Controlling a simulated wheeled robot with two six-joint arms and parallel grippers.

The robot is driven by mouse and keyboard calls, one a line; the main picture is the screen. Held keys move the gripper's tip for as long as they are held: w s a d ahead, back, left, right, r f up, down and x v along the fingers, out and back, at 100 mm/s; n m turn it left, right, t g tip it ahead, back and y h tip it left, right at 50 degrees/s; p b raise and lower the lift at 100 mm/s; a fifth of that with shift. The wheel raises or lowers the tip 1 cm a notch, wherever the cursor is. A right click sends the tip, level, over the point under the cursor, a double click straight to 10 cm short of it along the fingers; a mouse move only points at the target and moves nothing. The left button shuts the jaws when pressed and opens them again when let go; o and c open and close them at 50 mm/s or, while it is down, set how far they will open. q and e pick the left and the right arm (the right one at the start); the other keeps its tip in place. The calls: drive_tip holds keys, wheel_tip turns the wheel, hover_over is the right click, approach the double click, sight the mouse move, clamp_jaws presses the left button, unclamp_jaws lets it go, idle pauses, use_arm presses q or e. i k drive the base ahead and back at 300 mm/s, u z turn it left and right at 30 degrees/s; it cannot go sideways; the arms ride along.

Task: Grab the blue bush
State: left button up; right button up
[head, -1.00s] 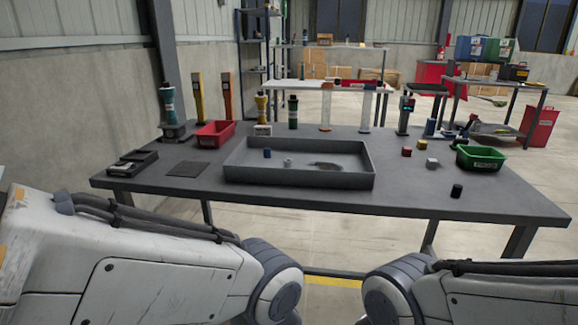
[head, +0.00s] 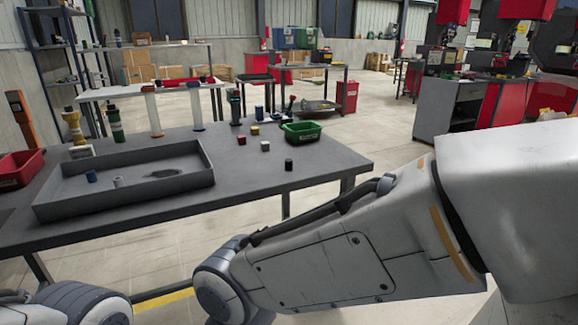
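A small blue cylinder (head: 91,176), which looks like the blue bush, stands in the left part of the shallow grey tray (head: 180,188) on the table. A light grey bush (head: 118,182) stands just to its right, apart from it. Both of my arms show along the bottom of the head view, below and in front of the table edge. Neither gripper is in view, so I cannot tell their state.
Red, yellow and white cubes (head: 265,146), a black cylinder (head: 289,164) and a green bin (head: 300,132) are on the table's right side. A red bin (head: 20,168) is at the left. The tabletop right of the tray is largely clear.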

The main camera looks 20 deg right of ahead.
sight(92, 176)
drive_tip(key=u, duration=0.05)
drive_tip(key=k, duration=0.45)
drive_tip(key=z, duration=0.5)
drive_tip(key=i, duration=1.35)
drive_tip(key=u, duration=0.75)
